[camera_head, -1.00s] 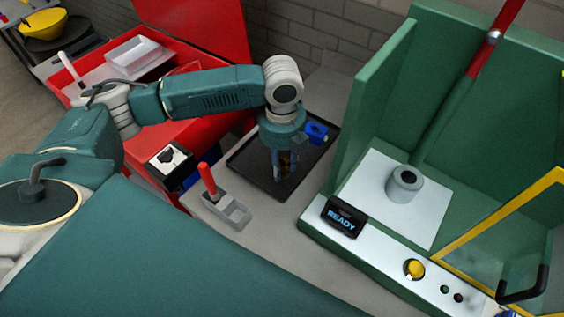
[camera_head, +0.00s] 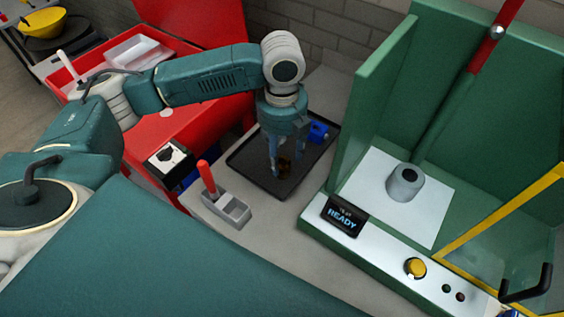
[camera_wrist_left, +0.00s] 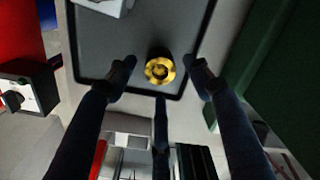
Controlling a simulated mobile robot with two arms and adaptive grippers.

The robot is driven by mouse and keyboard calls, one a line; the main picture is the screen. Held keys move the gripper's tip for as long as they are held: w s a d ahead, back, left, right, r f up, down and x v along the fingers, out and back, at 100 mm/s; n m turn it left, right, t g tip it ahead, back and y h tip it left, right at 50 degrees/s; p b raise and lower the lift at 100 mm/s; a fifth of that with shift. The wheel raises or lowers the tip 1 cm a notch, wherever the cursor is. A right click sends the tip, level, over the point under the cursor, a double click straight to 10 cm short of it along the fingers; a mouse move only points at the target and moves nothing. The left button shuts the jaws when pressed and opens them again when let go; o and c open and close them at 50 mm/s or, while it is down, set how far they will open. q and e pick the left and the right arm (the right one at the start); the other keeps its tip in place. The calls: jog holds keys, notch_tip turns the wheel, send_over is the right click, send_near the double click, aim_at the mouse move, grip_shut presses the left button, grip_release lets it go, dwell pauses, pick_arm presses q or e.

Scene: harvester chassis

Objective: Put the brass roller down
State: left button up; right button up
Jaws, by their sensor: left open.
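The brass roller (camera_wrist_left: 160,70) lies on the black tray (camera_wrist_left: 95,45) in the left wrist view, with its round, ring-shaped end facing the camera. My left gripper (camera_wrist_left: 160,75) is open, with a finger on each side of the roller and a gap to each. In the head view the left gripper (camera_head: 281,165) points down over the tray (camera_head: 247,165). The roller (camera_head: 284,168) shows there only as a small dark brass patch between the fingers. My right gripper is not in view.
A green press (camera_head: 350,120) with a READY display (camera_head: 343,219) stands to the right. A grey holder (camera_head: 228,208) with a red-handled tool (camera_head: 207,178) stands in front of the tray. A blue item (camera_head: 318,131) is at the tray's far side. A red toolbox (camera_head: 215,105) is behind left.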

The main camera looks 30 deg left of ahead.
aim_at(282, 162)
pick_arm(q)
notch_tip(282, 162, up, 8)
jog(key=b, duration=0.1)
dwell(0.5)
